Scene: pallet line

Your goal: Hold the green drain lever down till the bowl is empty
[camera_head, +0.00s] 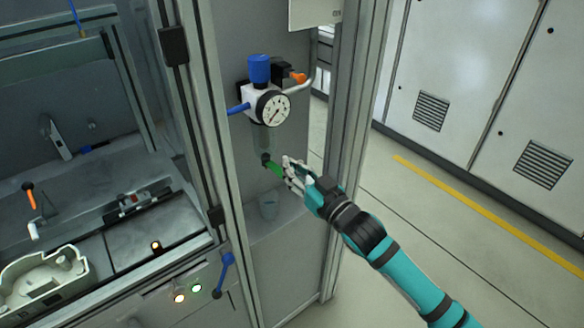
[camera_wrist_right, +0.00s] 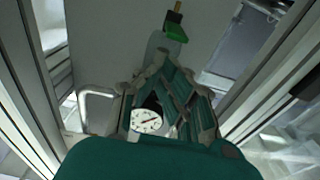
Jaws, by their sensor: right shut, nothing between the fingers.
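The green drain lever (camera_head: 274,168) sits under the clear bowl (camera_head: 262,137) of an air regulator unit and slopes down to the right. The lever also shows at the top of the right wrist view (camera_wrist_right: 176,31), beyond the fingers. My right gripper (camera_head: 287,165) is shut and empty, its fingertips close by the lever's outer end. In the right wrist view the fingertips (camera_wrist_right: 162,58) show apart from the lever. The bowl is partly visible; I cannot tell its liquid level. My left gripper is not in view.
Above the bowl are a round gauge (camera_head: 273,107) and a blue knob (camera_head: 259,69). A metal frame post (camera_head: 350,130) rises behind my right gripper. A workstation with a pale casting (camera_head: 45,278) lies left.

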